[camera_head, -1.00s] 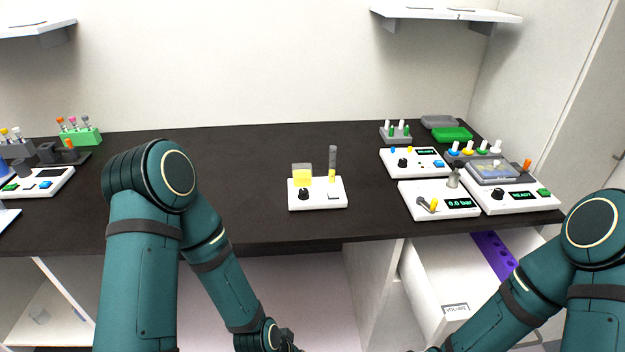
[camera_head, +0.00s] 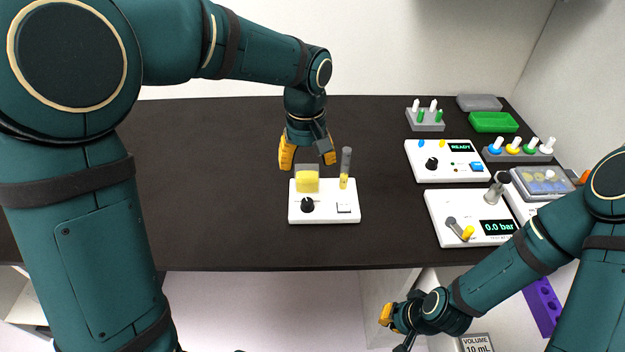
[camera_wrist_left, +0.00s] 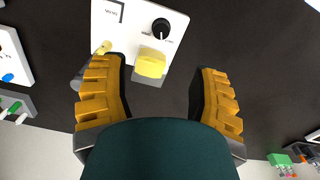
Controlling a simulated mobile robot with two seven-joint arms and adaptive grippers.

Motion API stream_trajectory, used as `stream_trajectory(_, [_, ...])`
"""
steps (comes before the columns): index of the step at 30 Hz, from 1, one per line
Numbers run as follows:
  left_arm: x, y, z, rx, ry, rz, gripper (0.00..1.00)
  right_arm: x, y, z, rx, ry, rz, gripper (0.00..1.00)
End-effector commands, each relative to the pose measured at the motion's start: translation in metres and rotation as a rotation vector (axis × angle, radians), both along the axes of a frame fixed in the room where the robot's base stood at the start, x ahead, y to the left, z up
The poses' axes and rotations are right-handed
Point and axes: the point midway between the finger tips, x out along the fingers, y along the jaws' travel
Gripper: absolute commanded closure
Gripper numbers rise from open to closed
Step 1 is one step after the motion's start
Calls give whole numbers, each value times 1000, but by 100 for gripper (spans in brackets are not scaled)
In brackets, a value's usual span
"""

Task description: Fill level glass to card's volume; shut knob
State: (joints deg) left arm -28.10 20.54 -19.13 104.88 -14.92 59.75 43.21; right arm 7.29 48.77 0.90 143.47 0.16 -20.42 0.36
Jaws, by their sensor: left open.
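A white unit (camera_head: 325,215) stands on the dark bench. It carries a black knob (camera_head: 308,205), a small tank of yellow liquid (camera_head: 306,185) and the upright level glass (camera_head: 346,165). The glass is yellow only near its bottom and grey above. A card (camera_head: 477,343) below the bench reads "VOLUME 10 mL". My left gripper (camera_head: 308,158) is open and empty behind the tank, pointing down. In the left wrist view, the tank (camera_wrist_left: 151,63) and knob (camera_wrist_left: 161,27) lie beyond its open fingers (camera_wrist_left: 163,78). My right gripper (camera_head: 392,325) hangs below the bench edge, partly hidden.
To the right stand a white unit reading "READY" (camera_head: 450,172), another reading "0.0 bar" (camera_head: 455,232), a green tray (camera_head: 493,122) and a rack with coloured caps (camera_head: 518,154). The bench left of the level glass unit shows clear. My left arm covers the far left.

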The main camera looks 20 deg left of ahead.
Motion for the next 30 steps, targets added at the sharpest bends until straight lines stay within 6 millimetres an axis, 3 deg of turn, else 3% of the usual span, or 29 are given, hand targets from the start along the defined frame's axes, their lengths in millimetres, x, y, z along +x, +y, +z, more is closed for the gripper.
stream_trajectory(5, [-1, 1, -4, 7, 6, 10, 39, -1, 0, -2, 0, 2, 1, 100])
stream_trajectory(21, [-1, 2, -103, 8, 7, 8, 39, -6, 1, -25, 3, 14, 11, 100])
stream_trajectory(30, [-1, 1, -132, 6, 5, 7, 39, -5, 1, -30, 3, 11, 11, 100])
